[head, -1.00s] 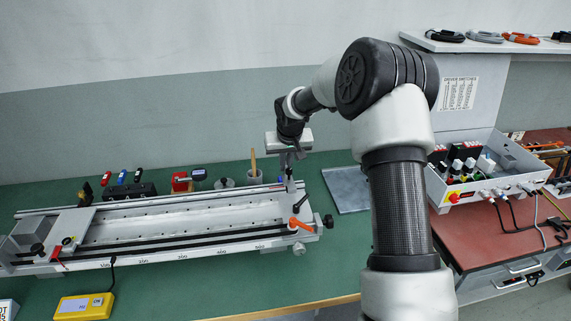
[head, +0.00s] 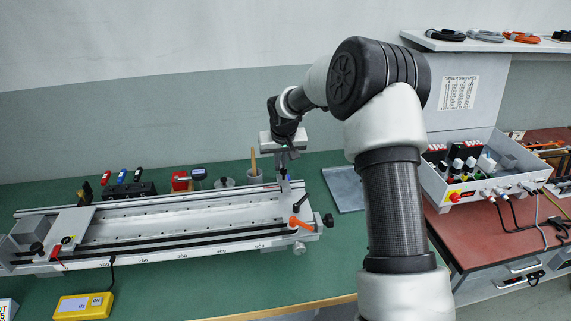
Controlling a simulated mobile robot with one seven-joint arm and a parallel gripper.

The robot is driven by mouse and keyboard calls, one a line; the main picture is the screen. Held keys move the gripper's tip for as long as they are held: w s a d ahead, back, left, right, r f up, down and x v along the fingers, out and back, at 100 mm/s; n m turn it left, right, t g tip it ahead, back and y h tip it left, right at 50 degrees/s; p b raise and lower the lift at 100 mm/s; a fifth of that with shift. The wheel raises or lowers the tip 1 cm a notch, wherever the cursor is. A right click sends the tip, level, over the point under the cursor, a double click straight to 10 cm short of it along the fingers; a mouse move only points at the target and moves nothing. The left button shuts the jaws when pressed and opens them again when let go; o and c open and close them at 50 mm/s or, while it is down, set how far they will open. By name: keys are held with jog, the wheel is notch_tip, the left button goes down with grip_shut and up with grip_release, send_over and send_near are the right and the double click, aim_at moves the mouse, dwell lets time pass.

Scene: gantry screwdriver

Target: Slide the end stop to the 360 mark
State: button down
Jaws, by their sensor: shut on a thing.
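The long grey rail fixture (head: 150,253) lies on the green bench, with a number scale along its front edge too small to read surely. Near its right end is the end stop (head: 297,214), with a black handle and an orange lever (head: 301,222) over the front rail. My gripper (head: 284,172) points down over the back part of the end stop. It is shut on a slim upright part there; the exact contact is small and partly hidden by the fingers. The 360 mark cannot be made out.
A carriage block (head: 70,226) sits at the fixture's left end. A yellow box (head: 84,306) with a cable lies in front. A grey plate (head: 345,189) lies right. The channel left of the stop looks clear.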

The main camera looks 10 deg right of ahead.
jog(key=a+b, duration=0.1)
jog(key=a, duration=1.6)
jog(key=shift+a+b, duration=0.25)
jog(key=shift+b, duration=0.1)
jog(key=c, duration=1.9)
grip_release()
jog(key=shift+r, duration=0.1)
jog(key=p+v, duration=0.2)
jog(key=v, duration=1.5)
jog(key=shift+s, duration=0.2)
jog(key=shift+d+r, duration=0.1)
